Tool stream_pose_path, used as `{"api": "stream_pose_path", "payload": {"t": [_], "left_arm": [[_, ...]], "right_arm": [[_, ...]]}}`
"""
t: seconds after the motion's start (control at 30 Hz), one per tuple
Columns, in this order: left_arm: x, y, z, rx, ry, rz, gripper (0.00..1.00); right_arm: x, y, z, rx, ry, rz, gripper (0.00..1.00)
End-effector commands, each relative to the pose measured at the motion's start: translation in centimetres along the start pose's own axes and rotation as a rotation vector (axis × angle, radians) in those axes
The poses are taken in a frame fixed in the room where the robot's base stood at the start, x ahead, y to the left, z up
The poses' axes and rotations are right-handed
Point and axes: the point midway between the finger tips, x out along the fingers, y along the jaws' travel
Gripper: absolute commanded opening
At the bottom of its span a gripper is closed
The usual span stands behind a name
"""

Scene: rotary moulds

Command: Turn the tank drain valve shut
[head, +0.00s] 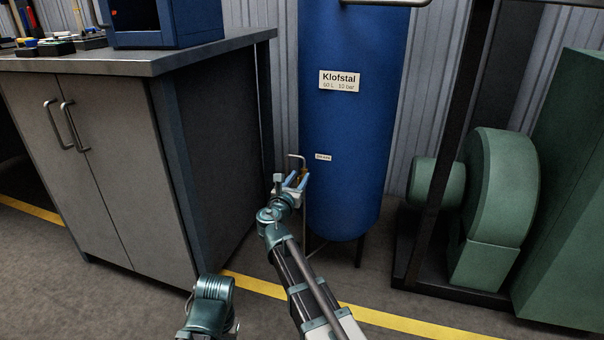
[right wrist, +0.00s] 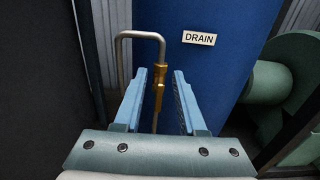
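The blue tank (head: 352,120) stands upright at the centre of the head view. Its drain valve, a small brass fitting (right wrist: 159,82), shows in the right wrist view below a bent grey pipe (right wrist: 138,36). A white DRAIN label (right wrist: 199,38) is on the tank to its right. My right gripper (head: 298,180) is at the tank's lower left side. In the right wrist view its two blue fingers (right wrist: 160,85) are apart, one on each side of the brass fitting, with gaps visible. The valve's handle cannot be made out clearly. My left gripper is not in view.
A grey cabinet with a worktop (head: 150,62) stands to the left, its dark side close to my right gripper. A green blower (head: 493,200) and a dark frame post (head: 452,130) stand to the right. A yellow floor line (head: 400,323) runs in front of the tank.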

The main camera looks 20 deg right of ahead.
Motion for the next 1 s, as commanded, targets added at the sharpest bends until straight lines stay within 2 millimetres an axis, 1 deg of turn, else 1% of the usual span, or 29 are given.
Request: {"api": "stream_pose_path", "payload": {"t": [0.03, 0.2, 0.37, 0.63, 0.67, 0.7, 0.87, 0.9, 1.0], "left_arm": [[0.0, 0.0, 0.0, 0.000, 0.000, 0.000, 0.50], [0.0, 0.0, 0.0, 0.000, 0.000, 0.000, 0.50], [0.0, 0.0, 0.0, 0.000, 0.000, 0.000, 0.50], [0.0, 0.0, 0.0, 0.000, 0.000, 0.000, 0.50], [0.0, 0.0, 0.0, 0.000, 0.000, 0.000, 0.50], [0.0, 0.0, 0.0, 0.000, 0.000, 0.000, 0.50], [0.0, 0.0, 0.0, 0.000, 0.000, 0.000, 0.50], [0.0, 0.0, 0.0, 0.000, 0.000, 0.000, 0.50], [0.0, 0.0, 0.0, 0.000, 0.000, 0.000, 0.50]], "right_arm": [[1.1, 0.1, 0.0, 0.000, 0.000, -0.001, 0.40], [2.8, 0.0, 0.0, 0.000, 0.000, -0.001, 0.40], [3.4, 0.0, 0.0, 0.001, 0.000, 0.000, 0.40], [3.5, 0.0, 0.0, 0.001, 0.000, 0.000, 0.40], [3.5, 0.0, 0.0, 0.001, 0.000, 0.000, 0.38], [3.5, 0.0, 0.0, 0.001, 0.000, 0.000, 0.31], [3.4, 0.0, 0.0, 0.000, 0.000, 0.000, 0.02], [3.4, 0.0, 0.0, 0.000, 0.000, 0.000, 0.00], [3.4, 0.0, 0.0, 0.000, 0.000, 0.000, 0.00]]}}
